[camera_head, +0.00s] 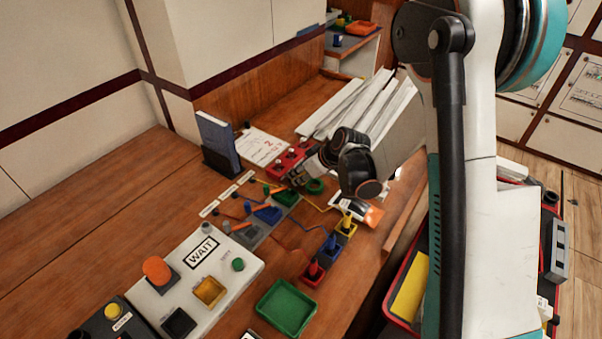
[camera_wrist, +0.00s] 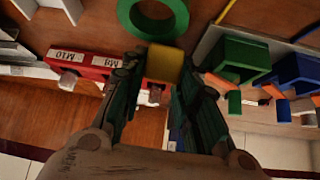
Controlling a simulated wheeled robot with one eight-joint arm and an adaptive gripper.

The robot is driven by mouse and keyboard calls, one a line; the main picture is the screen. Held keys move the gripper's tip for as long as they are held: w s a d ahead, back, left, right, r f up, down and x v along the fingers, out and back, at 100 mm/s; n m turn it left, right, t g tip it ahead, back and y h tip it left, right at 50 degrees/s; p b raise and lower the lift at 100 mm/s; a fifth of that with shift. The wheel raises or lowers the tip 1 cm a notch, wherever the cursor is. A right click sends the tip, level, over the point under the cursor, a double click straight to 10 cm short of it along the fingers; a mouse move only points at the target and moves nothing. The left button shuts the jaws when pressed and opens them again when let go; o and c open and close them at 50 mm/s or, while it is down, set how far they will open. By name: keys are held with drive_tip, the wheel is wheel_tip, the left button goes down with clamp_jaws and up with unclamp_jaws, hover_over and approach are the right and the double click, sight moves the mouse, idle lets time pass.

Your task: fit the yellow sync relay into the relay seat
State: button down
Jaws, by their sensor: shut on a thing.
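My gripper (camera_wrist: 168,72) is shut on the yellow sync relay (camera_wrist: 166,62), a plain yellow block held between the fingertips in the wrist view. In the head view my gripper (camera_head: 298,178) is over the far part of the bench, by a red block, and the relay is hidden there. A white panel marked WAIT (camera_head: 236,245) lies at the front left, away from my gripper. It has a yellow square (camera_head: 209,291) and a dark square (camera_head: 178,322); I cannot tell which, if either, is the relay seat.
A green ring (camera_wrist: 153,18) and a red labelled block (camera_wrist: 88,62) are close to my gripper. A grey strip with green and blue blocks (camera_head: 265,213), a row of red, blue and yellow pieces (camera_head: 331,247) and a green tray (camera_head: 286,307) are nearer.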

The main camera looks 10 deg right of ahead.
drive_tip(key=c, duration=1.2)
unclamp_jaws()
drive_tip(key=shift+r, duration=0.1)
